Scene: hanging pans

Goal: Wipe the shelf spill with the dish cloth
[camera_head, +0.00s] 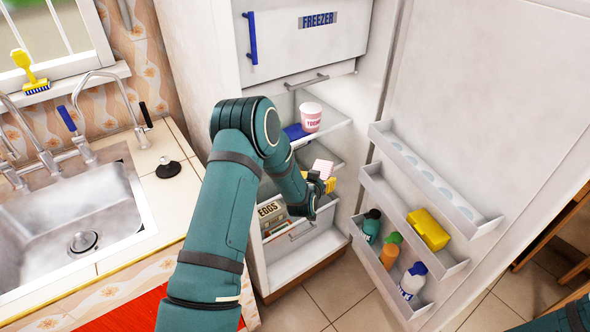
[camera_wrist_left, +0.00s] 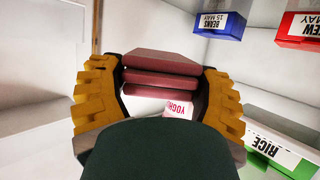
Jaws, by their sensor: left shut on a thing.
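The dish cloth (camera_head: 322,168) is a folded pink pad, seen as stacked dark pink layers in the left wrist view (camera_wrist_left: 160,68). My left gripper (camera_head: 318,184), with yellow finger pads, is shut on it; the fingers flank its two sides in the wrist view (camera_wrist_left: 158,85). The gripper and cloth are inside the open fridge, by the middle shelf (camera_head: 318,158). I cannot tell whether the cloth touches a shelf. No spill can be made out; my arm and the cloth hide part of the shelf. My right gripper is out of view.
A yogurt cup (camera_head: 311,117) and a blue box (camera_head: 297,131) stand on the upper shelf. The open door at right holds bottles and a yellow box (camera_head: 428,229).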

